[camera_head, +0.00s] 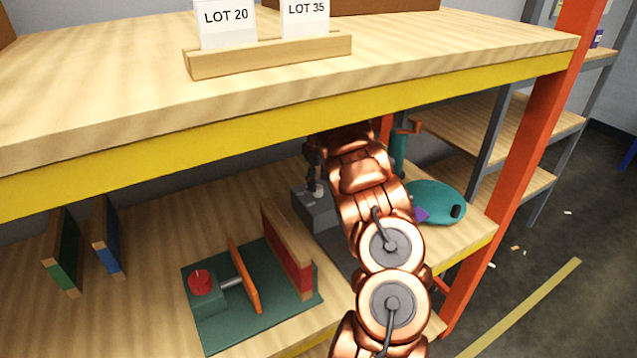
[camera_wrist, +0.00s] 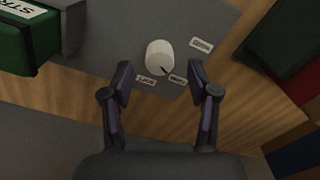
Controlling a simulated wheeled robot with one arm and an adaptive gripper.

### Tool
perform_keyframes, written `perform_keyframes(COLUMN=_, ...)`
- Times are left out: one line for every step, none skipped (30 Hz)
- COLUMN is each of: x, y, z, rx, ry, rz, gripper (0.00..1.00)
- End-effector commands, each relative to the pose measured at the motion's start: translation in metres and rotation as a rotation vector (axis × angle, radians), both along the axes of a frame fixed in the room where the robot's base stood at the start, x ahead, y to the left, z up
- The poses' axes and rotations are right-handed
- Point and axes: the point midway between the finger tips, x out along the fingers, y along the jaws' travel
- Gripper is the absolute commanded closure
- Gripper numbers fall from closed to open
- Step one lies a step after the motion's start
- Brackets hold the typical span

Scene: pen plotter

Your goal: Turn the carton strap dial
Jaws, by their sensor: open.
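My gripper (camera_wrist: 160,75) is open and empty. Its two dark fingers stand apart on either side, just below the dial in the picture; I see no contact. In the head view, my copper arm hides part of the grey unit (camera_head: 316,210) on the lower shelf.
A green box (camera_wrist: 22,42) with a partly cut-off label is at upper left in the wrist view. A green fixture with a red knob (camera_head: 200,281) stands left of my arm. A teal disc (camera_head: 438,200) is at right. The upper shelf (camera_head: 130,85) overhangs the arm.

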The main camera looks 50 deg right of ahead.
Motion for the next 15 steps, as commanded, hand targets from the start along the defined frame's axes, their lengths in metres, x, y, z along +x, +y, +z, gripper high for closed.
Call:
perform_keyframes(x=-0.001, y=-0.001, z=-0.005, rx=0.001, ry=0.001, rz=-0.002, gripper=0.40)
perform_keyframes(x=-0.001, y=-0.001, z=-0.008, rx=0.001, ry=0.001, rz=-0.001, gripper=0.40)
perform_keyframes(x=-0.001, y=0.000, z=-0.012, rx=0.002, ry=0.002, rz=0.000, gripper=0.40)
perform_keyframes(x=-0.001, y=0.000, z=-0.015, rx=0.002, ry=0.003, rz=0.000, gripper=0.40)
perform_keyframes(x=-0.001, y=0.000, z=-0.017, rx=0.002, ry=0.003, rz=0.000, gripper=0.40)
perform_keyframes(x=-0.001, y=0.000, z=-0.019, rx=0.002, ry=0.002, rz=-0.001, gripper=0.40)
perform_keyframes(x=-0.001, y=0.000, z=-0.021, rx=0.002, ry=0.002, rz=-0.001, gripper=0.40)
perform_keyframes(x=-0.001, y=0.000, z=-0.022, rx=0.002, ry=0.001, rz=-0.001, gripper=0.40)
perform_keyframes(x=-0.001, y=0.000, z=-0.023, rx=0.001, ry=0.001, rz=-0.001, gripper=0.40)
perform_keyframes(x=-0.001, y=0.000, z=-0.023, rx=0.001, ry=0.001, rz=-0.001, gripper=0.40)
perform_keyframes(x=-0.001, y=0.000, z=-0.024, rx=0.001, ry=0.000, rz=-0.001, gripper=0.40)
perform_keyframes(x=0.000, y=0.000, z=-0.024, rx=0.000, ry=0.000, rz=-0.001, gripper=0.40)
perform_keyframes(x=0.000, y=0.000, z=-0.024, rx=0.000, ry=0.000, rz=-0.001, gripper=0.40)
perform_keyframes(x=0.000, y=0.000, z=-0.024, rx=0.000, ry=0.000, rz=-0.001, gripper=0.40)
perform_keyframes(x=0.000, y=0.000, z=-0.024, rx=0.000, ry=0.000, rz=-0.001, gripper=0.40)
